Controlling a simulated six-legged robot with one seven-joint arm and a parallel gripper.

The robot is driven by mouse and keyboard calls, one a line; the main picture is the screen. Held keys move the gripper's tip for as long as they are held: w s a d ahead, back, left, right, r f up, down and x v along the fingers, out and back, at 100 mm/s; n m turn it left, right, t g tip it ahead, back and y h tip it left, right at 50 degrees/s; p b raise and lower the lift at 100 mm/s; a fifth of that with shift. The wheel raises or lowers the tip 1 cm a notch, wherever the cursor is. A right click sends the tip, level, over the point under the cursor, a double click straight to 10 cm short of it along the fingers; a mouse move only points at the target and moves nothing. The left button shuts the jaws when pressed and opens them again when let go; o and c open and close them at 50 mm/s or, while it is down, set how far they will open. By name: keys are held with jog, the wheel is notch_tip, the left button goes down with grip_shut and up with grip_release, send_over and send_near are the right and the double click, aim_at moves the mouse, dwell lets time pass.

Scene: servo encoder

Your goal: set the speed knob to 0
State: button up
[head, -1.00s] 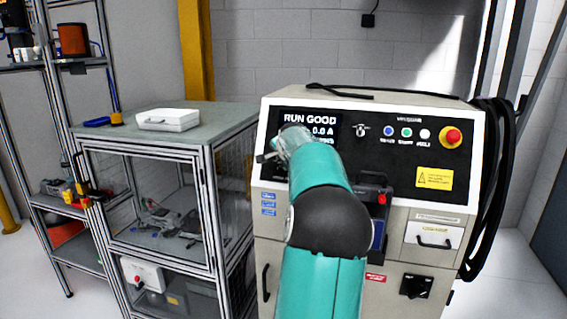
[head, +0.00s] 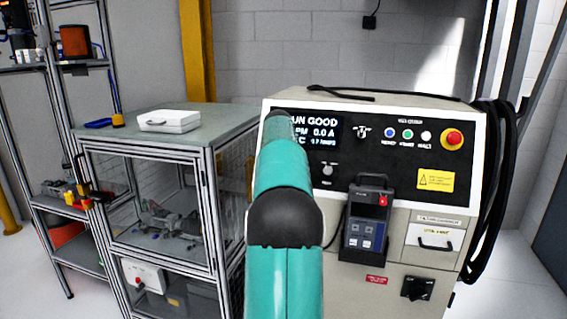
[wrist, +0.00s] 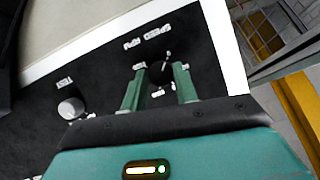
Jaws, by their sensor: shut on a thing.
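A small dark knob (wrist: 160,74) with a light pointer line is on the black panel in the wrist view, with white lettering beside it. My gripper (wrist: 160,84) has one green finger on each side of this knob and is shut on it. The number the pointer faces is too small to read. In the head view my teal arm hides the knob and the gripper.
A pale round knob (wrist: 70,108) sits apart on the same panel. The machine front also bears a red stop button (head: 453,139), several small buttons and a dark handheld unit (head: 367,222). A wire-sided cabinet (head: 150,210) stands at the left.

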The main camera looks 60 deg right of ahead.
dwell(0.3)
jog(key=o, duration=1)
jog(key=shift+c, duration=0.2)
jog(key=v, duration=1.3)
jog(key=shift+a+r, duration=0.2)
jog(key=shift+r, duration=0.15)
